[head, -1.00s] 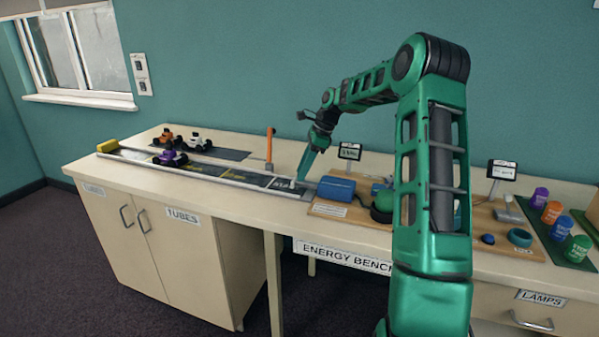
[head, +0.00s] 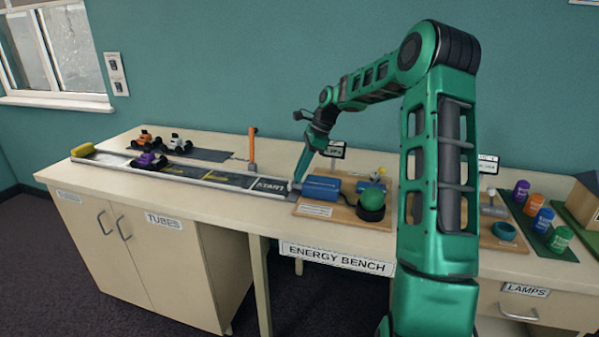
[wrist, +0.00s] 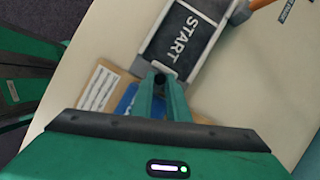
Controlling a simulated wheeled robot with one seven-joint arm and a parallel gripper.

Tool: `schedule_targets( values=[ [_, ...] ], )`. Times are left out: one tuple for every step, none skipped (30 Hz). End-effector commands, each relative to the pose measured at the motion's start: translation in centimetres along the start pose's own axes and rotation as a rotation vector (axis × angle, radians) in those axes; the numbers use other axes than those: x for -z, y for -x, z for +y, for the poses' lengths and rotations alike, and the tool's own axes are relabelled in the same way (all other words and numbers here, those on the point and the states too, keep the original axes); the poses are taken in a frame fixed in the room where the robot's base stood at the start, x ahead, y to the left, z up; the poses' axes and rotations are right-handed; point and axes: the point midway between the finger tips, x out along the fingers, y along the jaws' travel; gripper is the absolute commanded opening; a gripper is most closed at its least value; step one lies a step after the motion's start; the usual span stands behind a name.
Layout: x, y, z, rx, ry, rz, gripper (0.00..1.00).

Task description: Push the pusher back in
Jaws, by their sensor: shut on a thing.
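The track (head: 215,179) runs along the bench, with a dark START pad (head: 268,185) at its right end. START also shows large in the wrist view (wrist: 180,33). My gripper (head: 293,184) points down at that end of the track, just beyond START. In the wrist view its two green fingers (wrist: 161,80) are shut on a small dark piece at the track's end, which seems to be the pusher (wrist: 159,78). A pale end piece (wrist: 163,67) lies just ahead of the fingertips. The fingers hide most of the pusher.
An orange post (head: 252,146) stands behind the track. A purple car (head: 149,161) is far along it. A yellow block (head: 83,149) caps its left end.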

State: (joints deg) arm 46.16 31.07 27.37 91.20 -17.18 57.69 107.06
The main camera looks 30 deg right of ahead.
Motion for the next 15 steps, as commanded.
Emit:
schedule_targets(
  values=[
    [0.19, 0.11, 0.05, -0.001, -0.002, 0.002, 0.0],
    [0.23, 0.12, 0.04, -0.001, -0.003, 0.003, 0.0],
    [0.27, 0.13, 0.05, -0.002, -0.004, 0.003, 0.0],
    [0.29, 0.14, 0.05, -0.002, -0.004, 0.003, 0.0],
    [0.32, 0.15, 0.05, -0.002, -0.004, 0.003, 0.0],
    [0.34, 0.16, 0.05, -0.002, -0.005, 0.003, 0.17],
    [0.35, 0.16, 0.06, -0.002, -0.005, 0.003, 0.24],
    [0.35, 0.16, 0.06, -0.002, -0.005, 0.003, 0.31],
    [0.34, 0.15, 0.05, -0.002, -0.005, 0.003, 0.34],
    [0.32, 0.13, 0.06, -0.002, -0.005, 0.003, 0.34],
    [0.3, 0.11, 0.07, -0.003, -0.004, 0.003, 0.34],
    [0.28, 0.09, 0.08, -0.003, -0.004, 0.003, 0.34],
    [0.27, 0.08, 0.09, -0.003, -0.004, 0.003, 0.34],
    [0.25, 0.07, 0.09, -0.004, -0.004, 0.003, 0.34],
    [0.24, 0.05, 0.11, -0.004, -0.003, 0.003, 0.34]
  ],
)
